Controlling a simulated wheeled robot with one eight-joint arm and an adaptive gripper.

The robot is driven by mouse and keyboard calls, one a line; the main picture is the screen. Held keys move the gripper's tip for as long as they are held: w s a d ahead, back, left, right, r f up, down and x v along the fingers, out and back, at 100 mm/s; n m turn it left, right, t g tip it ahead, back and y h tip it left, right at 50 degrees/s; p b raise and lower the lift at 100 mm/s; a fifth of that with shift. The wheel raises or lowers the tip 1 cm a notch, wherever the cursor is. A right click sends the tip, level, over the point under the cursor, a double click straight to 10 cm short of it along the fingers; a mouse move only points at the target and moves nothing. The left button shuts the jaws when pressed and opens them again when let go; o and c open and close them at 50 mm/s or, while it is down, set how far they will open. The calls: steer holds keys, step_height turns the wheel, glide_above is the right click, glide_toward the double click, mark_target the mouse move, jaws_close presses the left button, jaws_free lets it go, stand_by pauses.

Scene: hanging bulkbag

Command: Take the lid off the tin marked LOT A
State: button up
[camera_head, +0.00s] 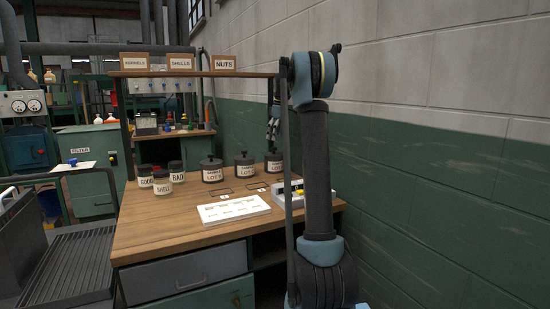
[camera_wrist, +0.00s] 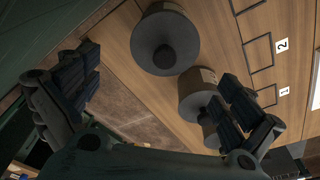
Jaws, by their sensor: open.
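Dark round tins with knobbed lids stand at the back of the wooden bench: a left tin (camera_head: 212,171), a middle tin (camera_head: 244,166) and a right tin (camera_head: 273,162), partly behind my arm. Their labels show "LOT", but I cannot surely read the letters, so I cannot tell which is LOT A. All show lids on. My gripper (camera_head: 273,127) hangs fingers down above the right tin, apart from it. In the wrist view my gripper (camera_wrist: 160,92) is open and empty; one lidded tin (camera_wrist: 165,42) lies beyond the finger gap, and another (camera_wrist: 197,88) is partly behind the right finger.
Small jars marked GOOD, BAD and SHELL (camera_head: 163,183) stand at the bench's left. A shelf (camera_head: 190,74) with signs runs above. A green-and-white wall (camera_head: 430,170) closes the right side.

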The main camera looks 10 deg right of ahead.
mark_target(274, 148)
steer(key=shift+a+f, duration=0.25)
steer(key=shift+f, duration=1.35)
steer(key=shift+a+f, duration=0.2)
steer(key=shift+f, duration=1.4)
steer(key=c, duration=1.6)
